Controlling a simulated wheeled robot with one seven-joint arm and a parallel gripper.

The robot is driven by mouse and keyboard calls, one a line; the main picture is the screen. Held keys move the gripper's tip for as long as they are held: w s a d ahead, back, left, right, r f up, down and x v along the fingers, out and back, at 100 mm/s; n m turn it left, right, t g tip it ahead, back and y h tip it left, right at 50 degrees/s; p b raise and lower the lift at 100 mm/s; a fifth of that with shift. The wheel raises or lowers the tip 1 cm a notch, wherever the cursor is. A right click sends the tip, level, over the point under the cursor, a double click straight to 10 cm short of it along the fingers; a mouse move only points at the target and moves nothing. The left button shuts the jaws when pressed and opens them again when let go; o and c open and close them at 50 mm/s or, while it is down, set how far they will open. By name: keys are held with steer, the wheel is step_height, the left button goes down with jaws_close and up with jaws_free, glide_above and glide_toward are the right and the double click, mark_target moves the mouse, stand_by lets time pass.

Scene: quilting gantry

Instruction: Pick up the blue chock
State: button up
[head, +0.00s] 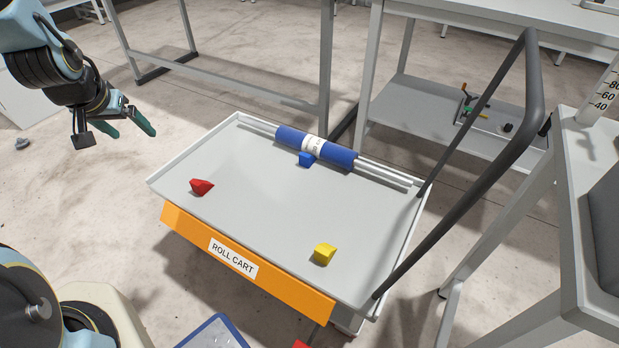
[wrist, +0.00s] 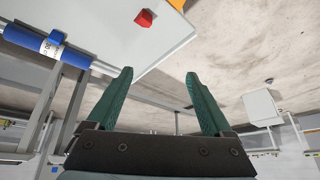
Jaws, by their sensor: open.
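The blue chock (head: 306,159) lies on the grey roll cart (head: 250,213), against the near side of a blue roll (head: 335,152) with a white label. The chock also shows at the upper left of the wrist view (wrist: 57,38), beside the roll (wrist: 40,47). A red chock (head: 201,187) sits near the cart's left side, and a yellow chock (head: 324,253) near its front right. My gripper (head: 130,130) is open and empty, left of the cart's far left corner. Its two green fingers stand apart in the wrist view (wrist: 160,82).
The cart has a dark push handle (head: 480,165) on its right and a low rim. Grey metal frames (head: 330,70) stand behind it, with a shelf (head: 430,113) at back right. A blue-edged tray (head: 217,335) shows at the bottom. The cart's middle is clear.

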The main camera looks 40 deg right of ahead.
steer(key=d+f+m+h+b, duration=0.2)
steer(key=d+f+b, duration=0.3)
steer(key=d+f, duration=0.45)
steer(key=m+g+h+b, duration=0.1)
steer(key=m+h+b, duration=0.55)
steer(key=b, duration=0.85)
glide_toward(303, 157)
steer(key=d+f, duration=0.1)
steer(key=w+d+f+n+h+b, duration=0.1)
steer(key=shift+w+d+h, duration=0.15)
steer(key=shift+d+h, duration=0.1)
steer(key=shift+d, duration=0.1)
steer(key=b+x, duration=0.1)
steer(key=x, duration=0.1)
steer(key=b+x, duration=0.1)
steer(key=x, duration=0.2)
steer(key=shift+d+f, duration=0.15)
steer(key=shift+f, duration=0.25)
steer(key=shift+d, duration=0.35)
jaws_close()
